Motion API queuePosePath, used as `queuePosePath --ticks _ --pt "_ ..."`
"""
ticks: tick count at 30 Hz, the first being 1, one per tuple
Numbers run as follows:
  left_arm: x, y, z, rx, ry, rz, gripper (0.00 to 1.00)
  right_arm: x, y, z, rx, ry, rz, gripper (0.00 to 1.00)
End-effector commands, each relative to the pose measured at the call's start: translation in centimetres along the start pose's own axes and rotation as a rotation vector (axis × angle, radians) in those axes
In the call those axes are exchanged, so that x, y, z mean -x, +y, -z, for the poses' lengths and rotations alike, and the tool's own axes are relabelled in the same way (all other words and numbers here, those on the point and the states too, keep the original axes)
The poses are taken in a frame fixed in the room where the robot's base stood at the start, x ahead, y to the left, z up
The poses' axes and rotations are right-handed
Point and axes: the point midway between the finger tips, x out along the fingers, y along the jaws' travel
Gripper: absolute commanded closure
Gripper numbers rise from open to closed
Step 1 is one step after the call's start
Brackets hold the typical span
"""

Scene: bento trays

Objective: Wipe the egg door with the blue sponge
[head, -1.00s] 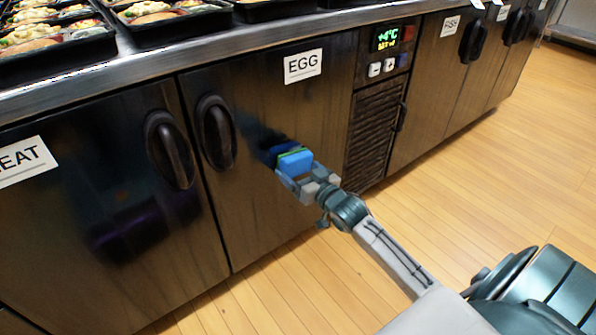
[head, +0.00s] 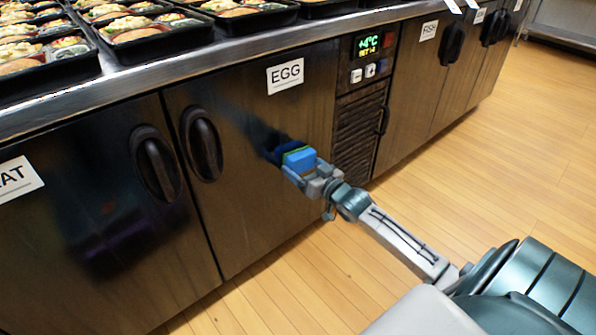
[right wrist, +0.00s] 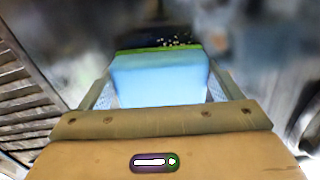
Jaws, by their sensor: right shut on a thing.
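The egg door (head: 250,190) is a dark, shiny cabinet door with a white EGG label (head: 285,76) at its top and a black handle (head: 202,145) on its left side. The blue sponge (head: 301,160) has a green layer on its far side. My right gripper (head: 310,176) is shut on the sponge and holds it at the right part of the door. In the right wrist view the sponge (right wrist: 160,80) sits between the fingers, green side toward the dark door surface. Whether it touches the door is hard to tell. My left gripper is out of view.
A control panel (head: 372,57) with a green display and a vent grille (head: 358,135) are right of the door. The meat door (head: 90,220) is to the left. Bento trays (head: 165,30) line the counter (head: 190,72) above. The wooden floor (head: 480,150) at right is clear.

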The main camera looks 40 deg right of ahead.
Motion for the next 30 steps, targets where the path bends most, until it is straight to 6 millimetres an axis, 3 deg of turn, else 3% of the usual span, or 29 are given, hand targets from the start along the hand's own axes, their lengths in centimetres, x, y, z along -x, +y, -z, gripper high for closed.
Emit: queuePosePath --ticks 10,21,30 --pt "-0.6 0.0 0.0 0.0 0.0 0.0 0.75 0.1 -0.2 0.0 -0.002 0.001 0.0 0.33" --pt "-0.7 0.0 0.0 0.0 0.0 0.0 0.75 -0.1 -3.2 -0.4 -0.003 0.002 0.0 0.33" --pt "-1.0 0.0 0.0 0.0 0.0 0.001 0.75 -0.1 -4.4 -0.4 -0.003 0.004 0.001 0.32"
